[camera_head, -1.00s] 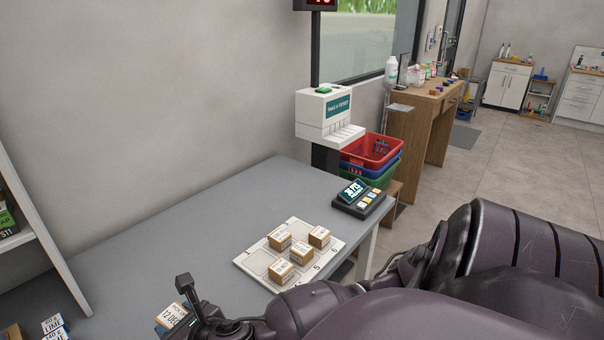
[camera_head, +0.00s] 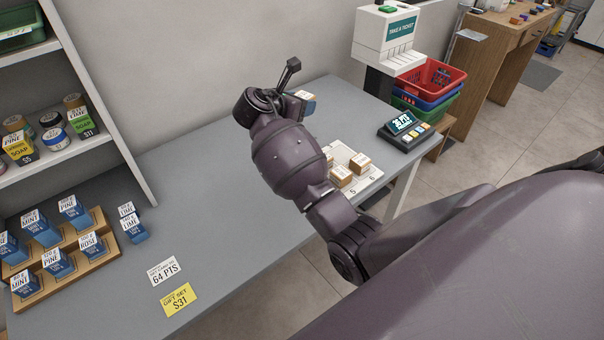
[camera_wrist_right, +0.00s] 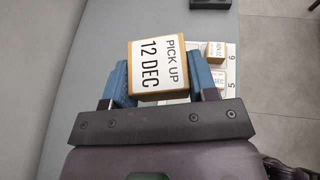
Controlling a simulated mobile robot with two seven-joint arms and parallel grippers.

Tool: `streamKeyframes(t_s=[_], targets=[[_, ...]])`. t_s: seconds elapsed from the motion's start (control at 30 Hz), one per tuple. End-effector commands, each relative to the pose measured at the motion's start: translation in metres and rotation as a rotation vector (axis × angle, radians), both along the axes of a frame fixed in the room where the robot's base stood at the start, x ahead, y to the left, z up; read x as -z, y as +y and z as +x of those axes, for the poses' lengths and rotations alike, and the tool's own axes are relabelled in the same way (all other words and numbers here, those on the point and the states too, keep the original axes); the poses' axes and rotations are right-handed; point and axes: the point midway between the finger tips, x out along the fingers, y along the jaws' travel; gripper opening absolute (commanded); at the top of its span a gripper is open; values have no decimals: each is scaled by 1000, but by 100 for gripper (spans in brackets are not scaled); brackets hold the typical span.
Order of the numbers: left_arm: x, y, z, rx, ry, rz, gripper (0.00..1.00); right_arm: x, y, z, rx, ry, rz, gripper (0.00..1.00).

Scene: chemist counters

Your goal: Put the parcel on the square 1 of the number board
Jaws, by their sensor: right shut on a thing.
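The parcel (camera_wrist_right: 155,68) is a small brown box with a white top label reading "PICK UP 12 DEC". My right gripper (camera_wrist_right: 152,90) is shut on it, one blue-padded finger at each side. In the head view the held parcel (camera_head: 305,96) shows partly, near the wall behind my right arm. The white number board (camera_head: 373,177) lies on the grey counter, with squares 5 and 6 in sight. My right arm hides much of it, including square 1. The board also shows beside the parcel in the wrist view (camera_wrist_right: 233,71). My left gripper is out of view.
Other boxes (camera_head: 341,176) stand on the board. A keypad (camera_head: 404,130) and a ticket machine (camera_head: 388,38) are to its right, with stacked baskets (camera_head: 440,80) beyond. Blue boxes on wooden steps (camera_head: 68,262) and a shelf (camera_head: 60,150) stand left.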

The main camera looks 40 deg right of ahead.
Motion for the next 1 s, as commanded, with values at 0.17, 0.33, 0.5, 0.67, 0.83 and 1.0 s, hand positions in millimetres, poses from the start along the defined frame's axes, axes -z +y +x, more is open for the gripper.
streamKeyframes(t_s=[0.17, 0.33, 0.5, 0.67, 0.83, 1.0], targets=[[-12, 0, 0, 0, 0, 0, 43, 21, 6, -7, 156, 4, 3, 28], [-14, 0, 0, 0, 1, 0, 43, 35, 11, -12, 212, 0, -3, 28], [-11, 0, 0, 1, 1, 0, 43, 63, 11, -13, 217, 1, -3, 28], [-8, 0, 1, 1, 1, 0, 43, 97, 12, -13, 216, 1, -4, 28], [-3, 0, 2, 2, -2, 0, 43, 135, 11, -12, 216, 1, -4, 28], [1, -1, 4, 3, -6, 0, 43, 170, 11, -13, 217, 0, -4, 28]])
